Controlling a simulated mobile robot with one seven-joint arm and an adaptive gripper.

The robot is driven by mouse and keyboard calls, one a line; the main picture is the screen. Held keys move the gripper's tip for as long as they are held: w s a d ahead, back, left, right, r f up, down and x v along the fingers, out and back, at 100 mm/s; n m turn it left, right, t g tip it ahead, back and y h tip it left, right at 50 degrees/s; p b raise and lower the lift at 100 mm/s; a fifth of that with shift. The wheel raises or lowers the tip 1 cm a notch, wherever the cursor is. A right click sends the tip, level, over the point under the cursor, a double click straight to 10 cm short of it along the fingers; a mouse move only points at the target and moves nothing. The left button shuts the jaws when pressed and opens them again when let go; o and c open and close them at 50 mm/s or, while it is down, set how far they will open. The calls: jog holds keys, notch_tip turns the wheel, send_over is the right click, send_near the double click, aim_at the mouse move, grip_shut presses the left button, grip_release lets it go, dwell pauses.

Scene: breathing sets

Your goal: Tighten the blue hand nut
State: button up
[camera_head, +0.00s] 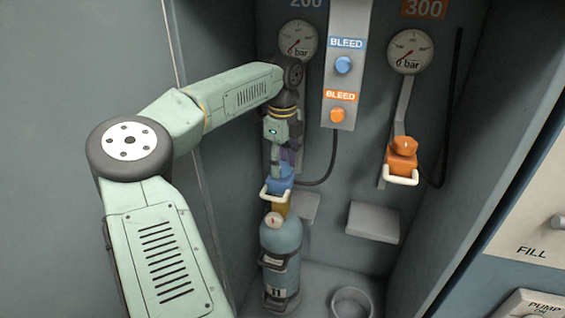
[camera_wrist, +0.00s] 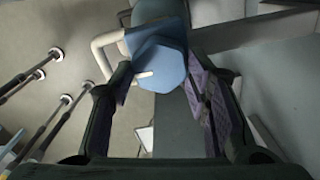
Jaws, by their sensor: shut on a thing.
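The blue hand nut (camera_wrist: 160,65) is a six-sided knob with a white mark, seen from above in the wrist view. My gripper (camera_wrist: 160,78) has one finger on each side of it and is shut on it; the small gaps seen beside the fingers are hard to judge. In the head view, my gripper (camera_head: 284,163) points down at the blue connector (camera_head: 279,182), and its fingers largely hide the nut. The connector has a white U-shaped handle (camera_head: 275,196). It sits above the brass valve of an upright blue-grey cylinder (camera_head: 281,240).
An orange connector (camera_head: 402,160) with its own nut hangs to the right. A bleed panel (camera_head: 342,70) with a blue and an orange knob is between two gauges. Cabinet walls stand close on both sides. An empty ring holder (camera_head: 352,302) is at the lower right.

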aim_at(283, 166)
jog(key=o, duration=1.2)
jog(key=shift+c, duration=0.2)
jog(key=shift+r, duration=0.1)
notch_tip(283, 166, up, 12)
